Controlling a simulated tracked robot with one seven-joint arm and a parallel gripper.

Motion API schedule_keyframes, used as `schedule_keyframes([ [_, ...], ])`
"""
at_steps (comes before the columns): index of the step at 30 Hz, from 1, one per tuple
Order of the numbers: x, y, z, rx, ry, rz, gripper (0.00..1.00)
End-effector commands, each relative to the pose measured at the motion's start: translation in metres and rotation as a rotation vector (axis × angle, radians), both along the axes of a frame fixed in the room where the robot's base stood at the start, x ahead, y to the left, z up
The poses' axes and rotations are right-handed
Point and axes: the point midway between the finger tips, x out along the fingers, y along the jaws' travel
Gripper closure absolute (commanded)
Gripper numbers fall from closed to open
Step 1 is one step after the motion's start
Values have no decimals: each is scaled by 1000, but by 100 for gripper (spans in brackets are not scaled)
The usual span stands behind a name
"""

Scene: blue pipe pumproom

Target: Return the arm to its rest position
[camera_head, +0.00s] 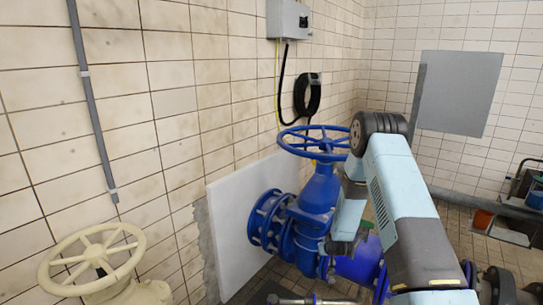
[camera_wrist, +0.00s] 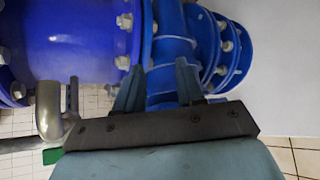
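My arm (camera_head: 400,190) is light blue with dark joints. In the head view it is raised and bent at a dark elbow, and its forearm hangs down in front of the blue valve (camera_head: 318,195). Blue flanged pipework (camera_wrist: 175,48) shows behind and between the fingers. I cannot tell whether the fingers touch it.
A blue handwheel (camera_head: 316,142) tops the valve, close to my elbow. A cream handwheel (camera_head: 92,258) stands at lower left. A white panel (camera_head: 238,235) is behind the valve. A grey panel (camera_head: 458,92) stands at right, near a low shelf (camera_head: 515,208). A control box (camera_head: 288,19) hangs above.

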Motion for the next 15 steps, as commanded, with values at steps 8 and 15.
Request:
schedule_keyframes([
  [8, 1, 0, 105, -9, 17, 10, 62],
  [15, -15, -1, 188, -14, 39, 14, 62],
])
